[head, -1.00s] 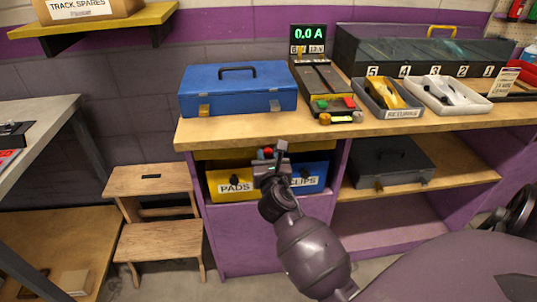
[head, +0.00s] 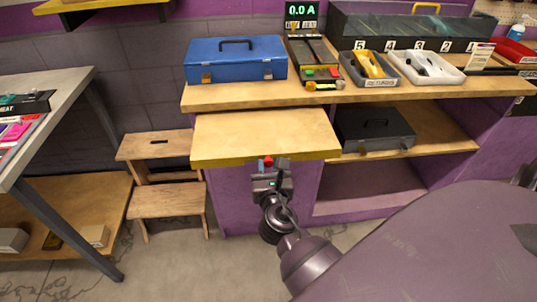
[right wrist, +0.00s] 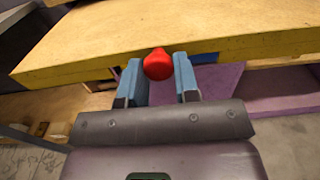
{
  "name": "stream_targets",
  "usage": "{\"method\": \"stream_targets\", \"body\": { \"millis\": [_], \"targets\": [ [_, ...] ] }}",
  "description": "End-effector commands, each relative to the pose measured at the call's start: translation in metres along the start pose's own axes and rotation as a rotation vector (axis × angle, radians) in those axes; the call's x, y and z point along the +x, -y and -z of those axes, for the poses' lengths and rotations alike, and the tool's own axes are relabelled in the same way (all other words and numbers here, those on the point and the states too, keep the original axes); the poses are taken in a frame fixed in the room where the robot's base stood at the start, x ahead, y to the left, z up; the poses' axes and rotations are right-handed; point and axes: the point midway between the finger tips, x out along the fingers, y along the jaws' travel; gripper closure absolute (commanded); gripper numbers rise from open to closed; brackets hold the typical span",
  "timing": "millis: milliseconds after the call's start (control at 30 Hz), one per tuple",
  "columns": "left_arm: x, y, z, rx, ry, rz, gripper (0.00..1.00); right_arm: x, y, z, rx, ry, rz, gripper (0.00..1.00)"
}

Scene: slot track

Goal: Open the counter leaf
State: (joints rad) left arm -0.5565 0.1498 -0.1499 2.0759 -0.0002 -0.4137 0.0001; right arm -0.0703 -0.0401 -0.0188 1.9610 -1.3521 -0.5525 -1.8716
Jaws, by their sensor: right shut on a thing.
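The counter leaf (head: 265,134) is a pale wooden board with a yellow front edge. It sticks out level from under the counter top, in front of the purple cabinet. A red knob (right wrist: 158,64) sits at its front edge. My right gripper (head: 268,163) is at that edge, below the leaf's front. In the right wrist view its two blue fingers (right wrist: 158,82) are on either side of the red knob, shut on it. My left gripper is not in view.
The counter (head: 350,92) carries a blue case (head: 236,64), a meter reading 0.0 A (head: 300,12) and trays. A wooden step stool (head: 165,202) stands left of the leaf. A dark case (head: 374,130) lies on the shelf to the right. Floor shows in front of the cabinet.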

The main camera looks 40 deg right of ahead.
Motion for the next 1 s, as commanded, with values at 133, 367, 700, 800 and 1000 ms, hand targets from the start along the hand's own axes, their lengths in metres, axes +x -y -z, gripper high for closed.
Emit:
{"method": "stream_targets", "body": {
  "millis": [133,367,700,800,1000],
  "targets": [
    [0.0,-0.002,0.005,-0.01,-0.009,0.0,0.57,-0.017,0.0,0.0,0.0,0.0,0.001,1.0],
    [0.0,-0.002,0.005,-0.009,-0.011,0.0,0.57,-0.026,0.0,-0.001,-0.001,0.001,0.0,1.0],
    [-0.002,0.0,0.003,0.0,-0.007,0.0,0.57,-0.026,0.0,0.0,-0.001,0.001,0.0,0.66],
    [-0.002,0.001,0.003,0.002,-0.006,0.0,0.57,-0.026,0.0,0.0,-0.001,0.001,0.0,0.51],
    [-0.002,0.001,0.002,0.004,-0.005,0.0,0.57,-0.026,0.0,0.0,0.0,0.001,0.0,0.5]
  ]
}}
